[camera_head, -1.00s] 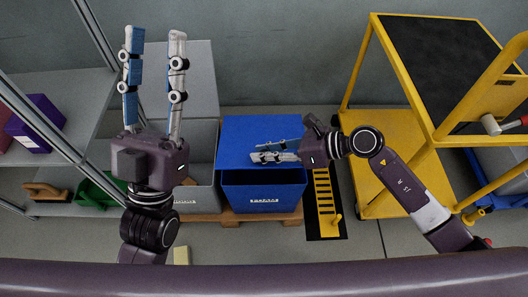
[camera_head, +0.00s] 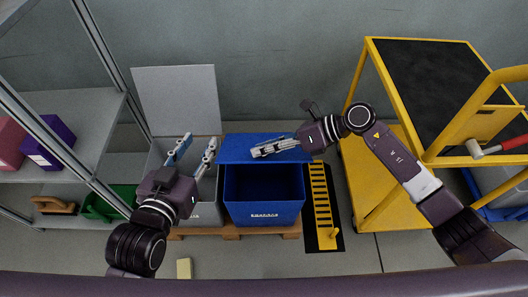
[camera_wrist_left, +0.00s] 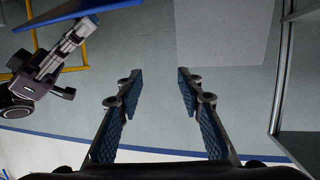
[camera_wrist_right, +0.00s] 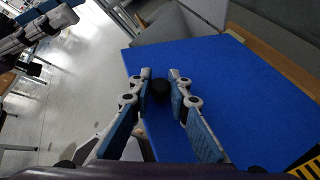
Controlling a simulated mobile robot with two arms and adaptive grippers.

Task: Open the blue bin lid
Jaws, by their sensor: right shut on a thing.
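The blue bin (camera_head: 263,212) stands on a wooden pallet, and much of its dark inside shows. Its blue lid (camera_head: 237,146) is tilted up along the back; it also shows in the right wrist view (camera_wrist_right: 215,85). My right gripper (camera_head: 256,152) is at the lid's face, its fingers closed around a small black knob (camera_wrist_right: 160,90) on the lid. My left gripper (camera_head: 197,146) is open and empty over the grey bin, left of the blue bin. Its fingers stand apart with nothing between them in the left wrist view (camera_wrist_left: 156,82).
A grey bin (camera_head: 207,213) with its lid (camera_head: 177,100) upright stands left of the blue bin. A yellow cart (camera_head: 365,185) is at the right, beside a yellow pedal-like floor piece (camera_head: 321,205). Shelves (camera_head: 75,128) with boxes stand at the left.

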